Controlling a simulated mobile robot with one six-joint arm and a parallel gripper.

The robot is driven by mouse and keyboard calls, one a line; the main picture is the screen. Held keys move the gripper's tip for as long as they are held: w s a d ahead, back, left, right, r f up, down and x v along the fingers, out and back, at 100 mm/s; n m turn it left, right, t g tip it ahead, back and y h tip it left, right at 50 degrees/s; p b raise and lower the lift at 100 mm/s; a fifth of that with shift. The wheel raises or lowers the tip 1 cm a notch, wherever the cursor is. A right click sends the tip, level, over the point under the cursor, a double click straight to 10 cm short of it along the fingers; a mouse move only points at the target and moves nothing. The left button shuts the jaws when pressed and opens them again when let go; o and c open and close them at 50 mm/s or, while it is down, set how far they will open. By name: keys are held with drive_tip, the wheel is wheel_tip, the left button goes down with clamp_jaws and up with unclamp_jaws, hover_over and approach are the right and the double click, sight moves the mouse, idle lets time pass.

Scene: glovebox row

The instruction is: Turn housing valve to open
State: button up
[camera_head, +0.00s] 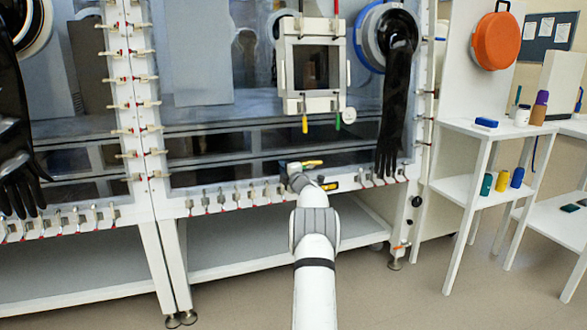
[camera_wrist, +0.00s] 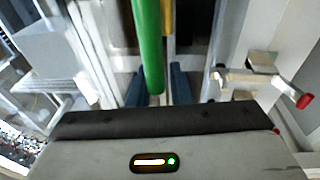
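In the wrist view a long green handle (camera_wrist: 148,45) comes down from the top edge and ends between my two blue fingertips. A yellow bar (camera_wrist: 167,18) shows just behind it. My gripper (camera_wrist: 156,88) is open, with one fingertip on each side of the green handle and some gap visible. In the head view a yellow lever (camera_head: 312,163) lies level in front of the glovebox's lower edge, right at the end of my arm. My fingertips are hidden there by my wrist. I cannot tell whether the lever is the valve handle.
A transfer hatch (camera_head: 291,70) with hanging yellow (camera_head: 304,124) and green (camera_head: 338,121) handles is above my wrist. Red-tipped clamps (camera_head: 237,196) line the lower frame; one clamp (camera_wrist: 263,80) is close in the wrist view. A black glove (camera_head: 394,110) hangs to the right.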

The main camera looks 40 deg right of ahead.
drive_tip(key=o, duration=0.3)
drive_tip(key=shift+s+d, duration=0.2)
drive_tip(key=shift+d, duration=0.1)
drive_tip(key=shift+o, duration=0.2)
drive_tip(key=p+v, duration=0.1)
drive_tip(key=v, duration=0.7)
drive_tip(key=shift+f, duration=0.1)
idle(0.5)
